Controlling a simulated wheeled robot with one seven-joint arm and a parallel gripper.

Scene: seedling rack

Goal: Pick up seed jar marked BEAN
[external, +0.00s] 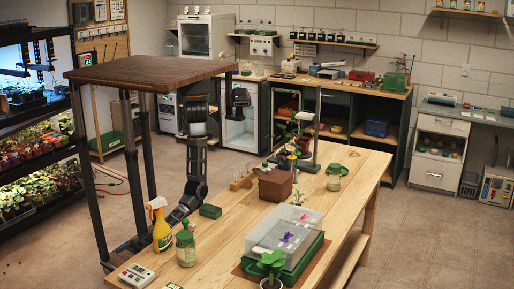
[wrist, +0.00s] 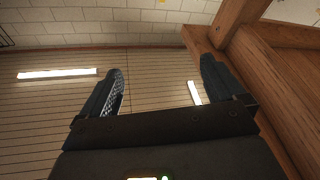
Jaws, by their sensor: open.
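A glass jar with a green lid (external: 186,247) stands on the near left part of the wooden bench, beside a yellow spray bottle. A second jar with a green lid (external: 333,178) stands farther back, near the bench's right edge. Both are too small for me to read a label, so I cannot tell which is marked BEAN. My gripper (wrist: 160,75) shows in the wrist view with its two dark fingers wide apart and nothing between them. No jar is in the wrist view.
The bench (external: 225,230) also holds a spray bottle (external: 161,228), a white timer (external: 136,276), a clear-lidded propagator (external: 288,240), a cardboard box (external: 276,185) and a potted seedling (external: 271,268). Wooden beams (wrist: 250,55) are close on the right in the wrist view.

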